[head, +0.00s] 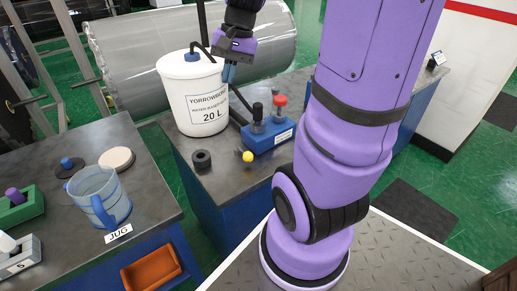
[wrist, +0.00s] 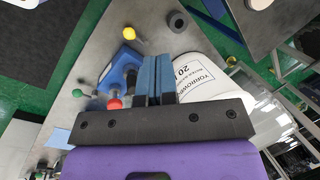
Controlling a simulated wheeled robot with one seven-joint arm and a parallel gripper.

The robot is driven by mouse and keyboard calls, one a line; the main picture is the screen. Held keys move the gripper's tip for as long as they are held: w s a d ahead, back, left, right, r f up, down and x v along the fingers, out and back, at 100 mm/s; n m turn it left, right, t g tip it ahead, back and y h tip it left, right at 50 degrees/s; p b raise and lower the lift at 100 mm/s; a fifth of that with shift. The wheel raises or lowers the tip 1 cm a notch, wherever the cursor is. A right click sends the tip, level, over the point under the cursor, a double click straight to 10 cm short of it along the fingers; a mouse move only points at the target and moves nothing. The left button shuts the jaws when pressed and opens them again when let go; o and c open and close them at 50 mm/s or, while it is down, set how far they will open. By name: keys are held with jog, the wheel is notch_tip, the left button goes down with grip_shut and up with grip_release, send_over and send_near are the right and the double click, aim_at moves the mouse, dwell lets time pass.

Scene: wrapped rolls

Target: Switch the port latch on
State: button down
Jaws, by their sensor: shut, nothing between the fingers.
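A blue valve block (head: 268,137) with a small white label stands on the grey bench beside the white bucket. It carries a red knob (head: 280,101) and a black knob (head: 257,112). A yellow ball knob (head: 248,156) is at its near side; the wrist view also shows a green ball knob (wrist: 78,93) on the opposite side. I cannot read the label or tell which knob is the port latch. My gripper (head: 229,73) is shut and empty, above the bench near the bucket's rim. In the wrist view its blue fingers (wrist: 157,72) are together and partly hide the block.
A white bucket (head: 193,95) marked 20 L, with a hose, stands close left of the block. A black ring (head: 201,159) lies on the bench. A blue jug (head: 98,195) stands on the left table. A big clear roll (head: 140,50) is behind.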

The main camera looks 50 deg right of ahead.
jog(key=s+d+f+m+t+y, duration=0.1)
jog(key=s+d+f+m+y, duration=0.1)
jog(key=d+f+m, duration=0.4)
jog(key=s+d+f+m+t+y, duration=0.1)
jog(key=d+f+m, duration=0.6)
jog(key=d+f, duration=0.8)
notch_tip(320, 180, down, 3)
jog(key=shift+s+d+r+y, duration=0.1)
jog(key=shift+s+d+y, duration=0.2)
jog(key=shift+y, duration=0.4)
jog(key=shift+a, duration=0.15)
jog(key=x, duration=1)
jog(key=shift+a, duration=0.1)
jog(key=shift+w+a+f, duration=0.1)
jog(key=shift+w+a, duration=0.15)
jog(key=shift+a, duration=0.25)
jog(key=shift+w+a+f, duration=0.1)
jog(key=shift+w+a, duration=0.15)
jog(key=shift+a, duration=0.3)
jog(key=shift+w+a+f, duration=0.1)
jog(key=shift+w+a, duration=0.2)
jog(key=shift+a, duration=0.35)
jog(key=shift+m, duration=0.3)
